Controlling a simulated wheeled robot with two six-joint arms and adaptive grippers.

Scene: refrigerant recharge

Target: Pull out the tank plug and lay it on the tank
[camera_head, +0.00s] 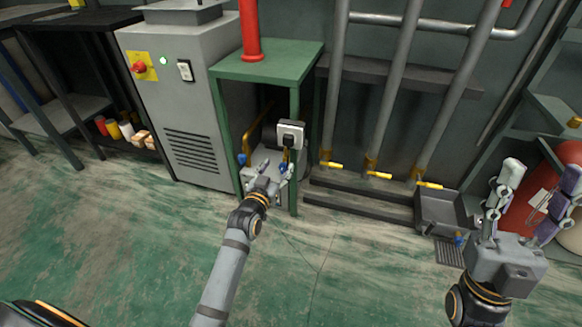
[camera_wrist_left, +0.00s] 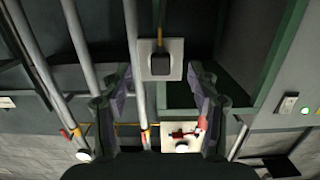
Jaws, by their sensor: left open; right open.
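A black plug (camera_head: 289,139) sits in a white socket plate (camera_head: 297,129) on the front right of the green stand. In the left wrist view the plug (camera_wrist_left: 160,65) is seated in the plate (camera_wrist_left: 174,45), centred between my fingertips. My left gripper (camera_head: 268,172) is open and empty, just below and in front of the socket, apart from the plug as far as I can tell. My right gripper (camera_head: 541,178) is open and empty at the right, in front of a red tank (camera_head: 547,187) that it partly hides. I cannot tell which thing is the task's tank.
A grey cabinet (camera_head: 188,105) with a red switch stands left of the green stand (camera_head: 262,62). A red cylinder (camera_head: 250,35) stands on the stand. Pipes with yellow-handled valves (camera_head: 378,175) run up the wall at right. A grey tray (camera_head: 441,211) lies below. The front floor is clear.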

